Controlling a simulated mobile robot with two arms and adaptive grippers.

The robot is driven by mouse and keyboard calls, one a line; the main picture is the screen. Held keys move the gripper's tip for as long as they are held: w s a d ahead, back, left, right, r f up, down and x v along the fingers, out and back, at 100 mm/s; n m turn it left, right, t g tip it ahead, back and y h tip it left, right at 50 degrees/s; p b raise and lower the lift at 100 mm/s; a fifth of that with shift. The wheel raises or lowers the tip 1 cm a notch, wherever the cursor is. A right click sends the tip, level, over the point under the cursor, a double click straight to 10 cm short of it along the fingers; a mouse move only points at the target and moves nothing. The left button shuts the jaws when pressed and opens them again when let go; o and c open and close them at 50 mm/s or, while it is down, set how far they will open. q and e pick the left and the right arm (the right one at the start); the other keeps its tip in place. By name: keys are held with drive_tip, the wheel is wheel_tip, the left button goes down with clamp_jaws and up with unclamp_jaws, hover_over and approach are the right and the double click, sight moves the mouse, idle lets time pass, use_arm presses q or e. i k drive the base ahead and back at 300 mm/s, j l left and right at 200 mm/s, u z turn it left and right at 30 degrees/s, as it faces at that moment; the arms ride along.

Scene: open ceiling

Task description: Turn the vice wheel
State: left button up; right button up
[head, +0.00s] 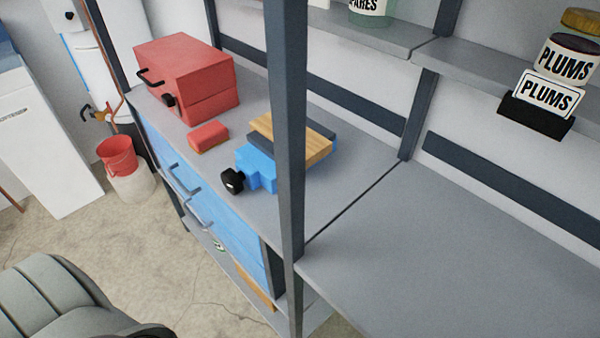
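The blue vice (256,168) sits on the grey workbench, left of the dark upright post. Its black wheel (232,180) faces the front edge of the bench. A wooden block (315,146) lies at the vice's jaws, and the post hides part of the vice and the block. I cannot tell whether the block is clamped. Neither of my grippers is in view.
The dark post (286,130) stands just right of the vice. A red toolbox (187,75) and a small red box (208,136) are on the bench to the left. Blue drawers (190,190) with handles are below. The right worktop (430,245) is clear. A grey padded seat (60,305) is at lower left.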

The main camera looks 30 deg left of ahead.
sight(232, 180)
drive_tip(key=j+z, duration=0.3)
drive_tip(key=z, duration=0.2)
drive_tip(key=j+z, duration=0.25)
drive_tip(key=z, duration=0.2)
drive_tip(key=k+j+z, duration=0.1)
drive_tip(key=j+z, duration=0.15)
drive_tip(key=z, duration=0.25)
drive_tip(key=k+j+z, duration=0.1)
drive_tip(key=z, duration=0.4)
drive_tip(key=k+j, duration=0.05)
drive_tip(key=j, duration=0.05)
